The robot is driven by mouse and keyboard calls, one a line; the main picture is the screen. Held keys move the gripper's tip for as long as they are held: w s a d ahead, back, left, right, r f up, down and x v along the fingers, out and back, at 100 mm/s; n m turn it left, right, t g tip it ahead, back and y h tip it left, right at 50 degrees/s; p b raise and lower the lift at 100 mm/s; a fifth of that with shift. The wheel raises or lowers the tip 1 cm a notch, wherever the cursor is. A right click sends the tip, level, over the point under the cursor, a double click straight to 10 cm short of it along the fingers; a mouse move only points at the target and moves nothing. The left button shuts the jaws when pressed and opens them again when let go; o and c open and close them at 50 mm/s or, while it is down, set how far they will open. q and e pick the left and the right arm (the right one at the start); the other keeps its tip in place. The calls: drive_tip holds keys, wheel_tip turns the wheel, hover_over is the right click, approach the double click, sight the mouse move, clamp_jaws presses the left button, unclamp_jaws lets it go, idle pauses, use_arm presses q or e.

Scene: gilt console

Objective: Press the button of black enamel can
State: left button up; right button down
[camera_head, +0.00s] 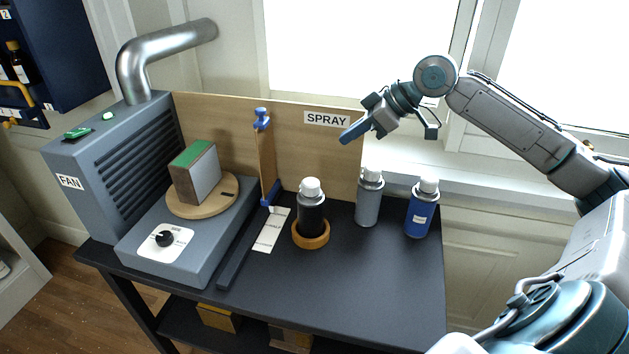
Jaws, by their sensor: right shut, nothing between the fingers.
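The black enamel can (311,218) stands upright in a round wooden holder (311,241) near the middle of the dark table. Its white top with the button (311,187) faces up, and nothing touches it. My right gripper (352,132) is shut and empty. It hangs in the air in front of the back board, above and to the right of the black can in the picture, apart from it. My left gripper is not in view.
A grey can (369,203) and a blue can (422,214), both white-topped, stand to the right. A blue-ended stand (265,165) rises behind left. A grey fan unit (125,150) and turntable (202,200) with a block fill the left. The table front (375,285) is clear.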

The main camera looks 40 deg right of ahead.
drive_tip(key=p, duration=0.5)
hover_over(307, 180)
drive_tip(key=s+d, duration=0.2)
drive_tip(key=f, duration=0.7)
drive_tip(key=shift+a, duration=0.25)
wheel_tip(307, 180, down, 2)
drive_tip(key=shift+f+p, duration=0.25)
drive_tip(key=shift+p, duration=0.1)
drive_tip(key=shift+s+d+f, duration=0.1)
drive_tip(key=shift+s+f, duration=0.05)
drive_tip(key=shift+f, duration=0.65)
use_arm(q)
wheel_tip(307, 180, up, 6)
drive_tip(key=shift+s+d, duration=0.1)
use_arm(e)
drive_tip(key=shift+f, duration=0.15)
